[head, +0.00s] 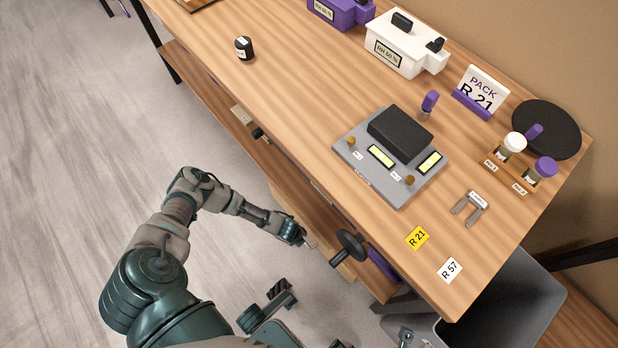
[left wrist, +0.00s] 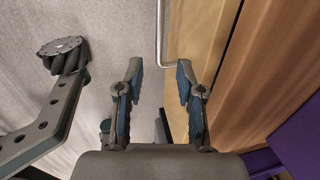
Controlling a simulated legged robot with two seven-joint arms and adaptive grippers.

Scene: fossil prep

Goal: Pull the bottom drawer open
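My left gripper (head: 303,238) is low beside the front of the wooden bench, near a pale wooden drawer front. In the left wrist view the left gripper (left wrist: 160,90) is open and empty, its two fingers apart. A thin metal bar handle (left wrist: 160,40) stands off the pale drawer front (left wrist: 200,35), ahead of the gap between the fingers and not held. Part of the handle is out of frame. How far the drawer stands out cannot be told.
The bench top (head: 290,110) carries a grey scale (head: 350,160), a white box (head: 400,50) and several small items. A black disc-shaped object (head: 350,242) is near the gripper under the bench edge. A grey bin (head: 510,305) stands at the right. Floor at left is clear.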

